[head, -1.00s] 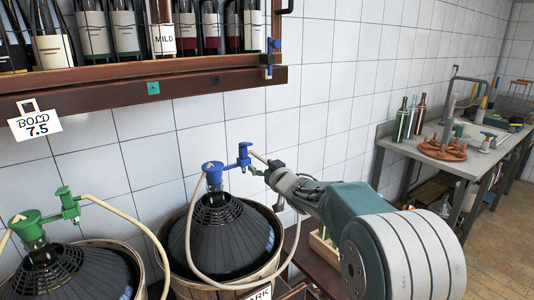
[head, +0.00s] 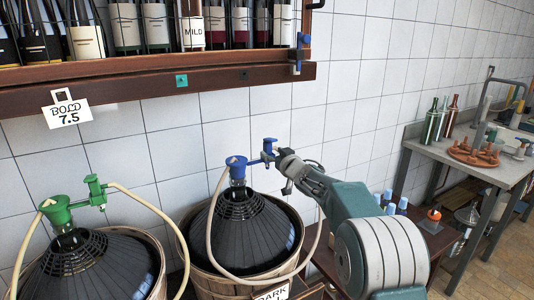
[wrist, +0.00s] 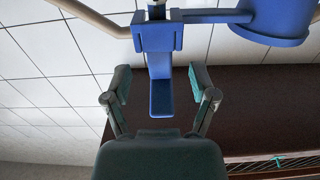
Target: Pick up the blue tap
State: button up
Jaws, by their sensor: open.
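The blue tap (head: 268,151) sits on a hose beside the blue stopper (head: 236,168) of the right-hand demijohn (head: 250,235). In the wrist view the tap (wrist: 160,65) hangs with its flat blue tab pointing down between my fingers. My gripper (head: 285,160) is at the tap's right side in the head view. In the wrist view my gripper (wrist: 160,88) is open, with one finger on each side of the tab and a gap visible on both sides. The blue stopper also shows at the wrist view's top right (wrist: 280,18).
A green tap (head: 96,190) and green stopper (head: 56,210) top the left demijohn (head: 90,265). A wooden bottle shelf (head: 150,88) hangs above, with a "BOLD 7.5" tag (head: 67,113). A beige hose (head: 212,230) loops around the right demijohn. A workbench (head: 500,172) stands at right.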

aim_at(269, 150)
jog(key=shift+x, duration=1.55)
grip_shut()
jog(key=shift+r, duration=0.1)
notch_tip(269, 150, up, 10)
jog(key=shift+f, duration=0.1)
